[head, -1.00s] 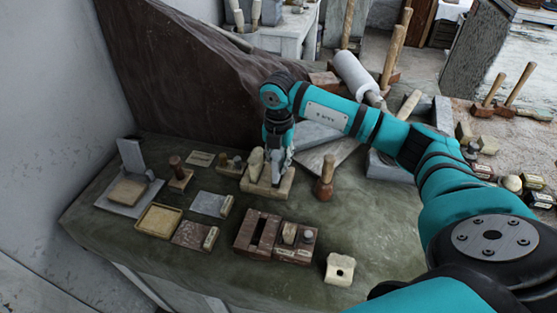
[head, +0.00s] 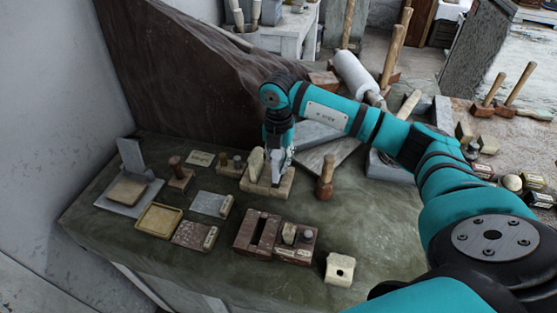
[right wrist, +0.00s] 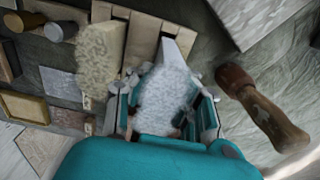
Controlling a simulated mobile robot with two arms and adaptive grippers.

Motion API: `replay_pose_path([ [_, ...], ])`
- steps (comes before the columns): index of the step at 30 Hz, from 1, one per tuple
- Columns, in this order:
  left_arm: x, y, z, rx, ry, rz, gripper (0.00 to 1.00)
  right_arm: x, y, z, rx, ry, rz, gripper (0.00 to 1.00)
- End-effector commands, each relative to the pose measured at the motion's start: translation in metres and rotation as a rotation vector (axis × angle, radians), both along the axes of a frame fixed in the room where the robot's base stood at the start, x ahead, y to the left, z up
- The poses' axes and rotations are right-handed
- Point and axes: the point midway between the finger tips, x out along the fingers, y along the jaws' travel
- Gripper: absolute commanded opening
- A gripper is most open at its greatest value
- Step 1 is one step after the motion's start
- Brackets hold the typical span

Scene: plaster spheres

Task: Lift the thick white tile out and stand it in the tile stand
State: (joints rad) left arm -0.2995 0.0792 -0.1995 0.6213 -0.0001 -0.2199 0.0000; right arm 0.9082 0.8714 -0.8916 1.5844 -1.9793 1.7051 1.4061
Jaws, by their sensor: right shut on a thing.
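The thick white tile (right wrist: 168,90) is speckled and sits between the fingers of my right gripper (right wrist: 163,100) in the right wrist view. The gripper is shut on it. In the head view my right gripper (head: 277,170) points down at the tan slotted wooden rack (head: 282,191) and largely hides the tile. The tile appears to be at the rack still; its lower edge is hard to see. A cream tile (head: 257,161) stands upright in the rack just left of the gripper. A red-brown block with an open slot (head: 245,238) may be the tile stand. My left gripper is not in view.
A wooden-handled tool (head: 325,178) stands close right of the rack. A block with small pegs (head: 296,255) adjoins the slotted block. A pale block with a hole (head: 340,269) lies front right. Flat plates and a yellow tray (head: 159,220) lie left. Bare bench shows between them.

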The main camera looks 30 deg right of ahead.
Motion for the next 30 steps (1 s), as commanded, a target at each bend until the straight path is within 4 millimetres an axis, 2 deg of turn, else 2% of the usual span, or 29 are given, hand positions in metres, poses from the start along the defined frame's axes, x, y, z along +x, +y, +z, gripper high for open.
replay_pose_path([
  [30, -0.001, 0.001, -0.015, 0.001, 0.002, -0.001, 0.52, 0.0, 0.0, -0.021, 0.001, -0.001, 0.0, 0.0],
])
